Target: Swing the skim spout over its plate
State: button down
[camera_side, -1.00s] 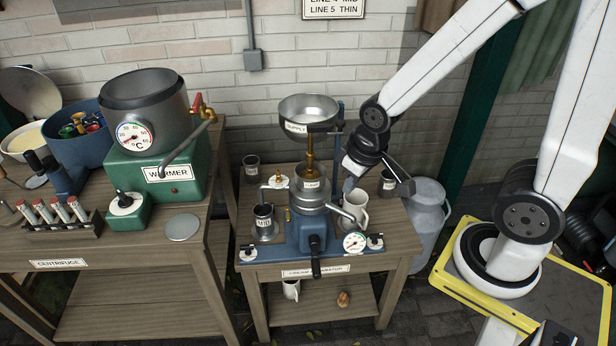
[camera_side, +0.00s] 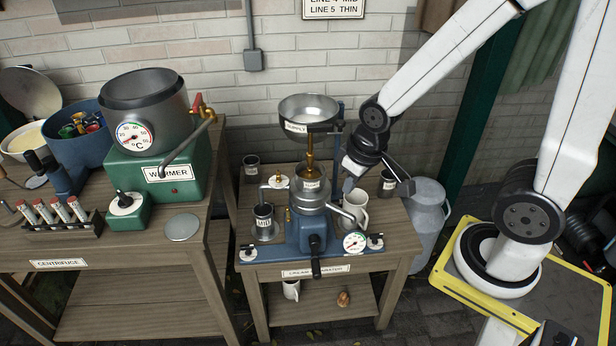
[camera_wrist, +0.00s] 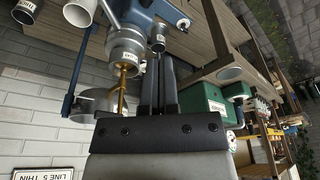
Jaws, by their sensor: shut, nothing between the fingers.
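The blue-based separator (camera_side: 312,230) stands on the middle wooden table, with a metal bowl and a front crank. One spout (camera_side: 272,184) reaches left, above a dark labelled cup (camera_side: 264,217) on a round metal plate (camera_side: 268,236). Another spout (camera_side: 342,212) slopes out to the right, near a white mug (camera_side: 357,204). I cannot read which spout is the skim one. My gripper (camera_side: 347,186) is shut and empty, behind and right of the bowl, above the white mug. In the wrist view, my shut fingers (camera_wrist: 160,62) show beside the separator (camera_wrist: 128,45); contact with a spout cannot be told.
The supply bowl (camera_side: 307,112) sits high on a post just left of my arm. Metal cups (camera_side: 251,166) and (camera_side: 387,182) stand at the table's back. A green warmer (camera_side: 165,165) is on the left table, and a milk can (camera_side: 428,215) is at right.

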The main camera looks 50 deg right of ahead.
dwell(0.3)
jog(key=c, duration=0.7)
grip_release()
jog(key=shift+w+d, duration=0.1)
jog(key=shift+o, duration=0.9)
jog(key=shift+w+d+f, duration=0.15)
jog(key=shift+d, duration=0.05)
jog(key=w+d+f+t, duration=0.2)
jog(key=w+d+f, duration=0.2)
jog(key=d+f, duration=0.25)
jog(key=w+d+f+t, duration=0.2)
jog(key=w+d+f, duration=0.25)
jog(key=d, duration=0.35)
jog(key=s+f+m+t+y, duration=0.3)
jog(key=s+f+t+y, duration=0.2)
jog(key=f, duration=0.6)
jog(key=s+d+t, duration=0.1)
jog(key=s+t, duration=0.1)
jog(key=s, duration=0.1)
jog(key=shift+s+f+m, duration=0.15)
jog(key=shift+f+m, duration=0.1)
jog(key=shift+m, duration=0.15)
jog(key=shift+a, duration=0.1)
